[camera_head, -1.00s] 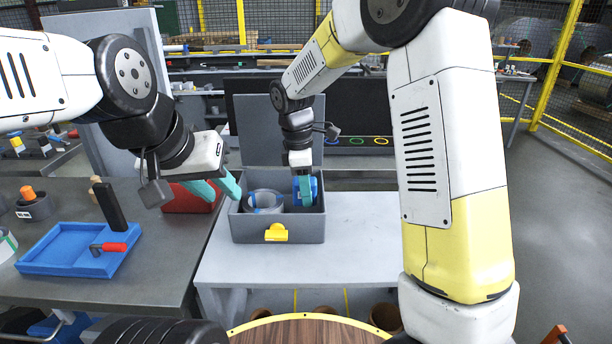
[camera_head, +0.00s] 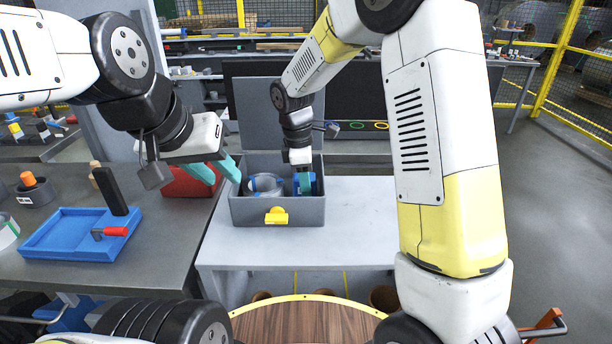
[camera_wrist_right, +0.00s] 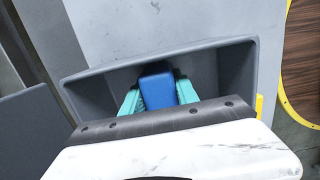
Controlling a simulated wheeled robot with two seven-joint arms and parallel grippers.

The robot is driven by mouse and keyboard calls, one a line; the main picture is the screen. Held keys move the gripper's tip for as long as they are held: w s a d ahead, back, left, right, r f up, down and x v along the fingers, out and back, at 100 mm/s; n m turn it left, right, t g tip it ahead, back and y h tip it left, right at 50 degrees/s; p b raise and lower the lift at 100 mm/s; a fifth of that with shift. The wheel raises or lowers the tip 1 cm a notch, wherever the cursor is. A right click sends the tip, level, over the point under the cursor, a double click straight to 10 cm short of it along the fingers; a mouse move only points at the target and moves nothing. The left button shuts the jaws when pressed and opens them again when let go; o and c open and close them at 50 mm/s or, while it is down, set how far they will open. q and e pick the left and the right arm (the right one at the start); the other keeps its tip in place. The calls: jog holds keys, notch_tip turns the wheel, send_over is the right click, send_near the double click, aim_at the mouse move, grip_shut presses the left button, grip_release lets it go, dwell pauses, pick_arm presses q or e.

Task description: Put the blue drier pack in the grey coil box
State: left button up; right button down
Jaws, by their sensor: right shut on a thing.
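The grey coil box (camera_head: 245,212) stands open on a light grey table, its lid raised at the back and a yellow latch (camera_head: 276,215) on its front. A steel coil (camera_head: 266,184) sits in its left part. My right gripper (camera_head: 304,186) reaches down into the right part of the box, shut on the blue drier pack (camera_wrist_right: 157,90). In the right wrist view the pack is between the teal fingers, inside the box walls; whether it touches the floor I cannot tell. My left gripper (camera_head: 222,172) is at the box's left edge, fingers apart and apparently empty.
A blue tray (camera_head: 62,245) with a red-handled tool (camera_head: 110,232) lies on the dark table at left. A red box (camera_head: 190,182) stands behind my left gripper. The light table (camera_head: 350,220) is clear right of the coil box.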

jog(key=shift+f, duration=0.25)
jog(key=c, duration=0.9)
grip_release()
jog(key=shift+o, duration=0.2)
jog(key=shift+r, duration=0.1)
jog(key=r, duration=0.5)
jog(key=a+r, duration=0.1)
jog(key=r, duration=0.1)
jog(key=shift+r, duration=0.25)
